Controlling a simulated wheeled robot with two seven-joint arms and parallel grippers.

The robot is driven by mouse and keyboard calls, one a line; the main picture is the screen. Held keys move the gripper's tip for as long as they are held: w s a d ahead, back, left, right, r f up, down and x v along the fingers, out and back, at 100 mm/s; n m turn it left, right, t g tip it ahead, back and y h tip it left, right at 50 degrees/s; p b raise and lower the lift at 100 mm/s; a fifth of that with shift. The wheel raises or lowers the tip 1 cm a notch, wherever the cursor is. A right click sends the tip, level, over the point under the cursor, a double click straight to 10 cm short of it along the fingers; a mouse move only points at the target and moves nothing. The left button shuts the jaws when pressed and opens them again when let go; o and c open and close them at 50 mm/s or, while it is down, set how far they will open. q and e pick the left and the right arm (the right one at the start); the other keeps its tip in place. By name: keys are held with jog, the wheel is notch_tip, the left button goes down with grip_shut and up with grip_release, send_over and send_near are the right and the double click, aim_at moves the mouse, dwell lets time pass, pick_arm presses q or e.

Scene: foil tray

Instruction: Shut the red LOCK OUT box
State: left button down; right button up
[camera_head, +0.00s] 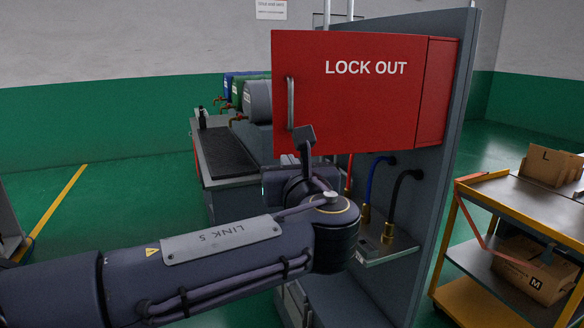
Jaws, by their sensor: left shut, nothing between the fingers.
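The red LOCK OUT box (437,95) is fixed to a tall grey panel. Its red door (365,100), with white LOCK OUT lettering, stands swung out to the left of the box body, with its lettered face towards me. A grey bar handle (291,103) is near the door's left edge. The inside of the box is hidden behind the door. My left gripper (305,138) is shut and empty, pointing up in front of the door's lower left part, just right of the handle's lower end. I cannot tell whether it touches the door. My right gripper is out of view.
Hoses (372,183) with brass ends hang below the door over a small shelf (385,248). A bench with several drums (257,100) stands behind on the left. A yellow-framed cart (480,187) with cardboard boxes is at the right.

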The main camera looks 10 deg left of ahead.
aim_at(278, 144)
pick_arm(q)
jog(key=p+x, duration=0.1)
jog(key=x, duration=0.7)
jog(key=shift+w+f, duration=0.1)
jog(key=shift+w, duration=0.05)
jog(key=shift+w+a, duration=0.15)
jog(key=shift+w, duration=0.05)
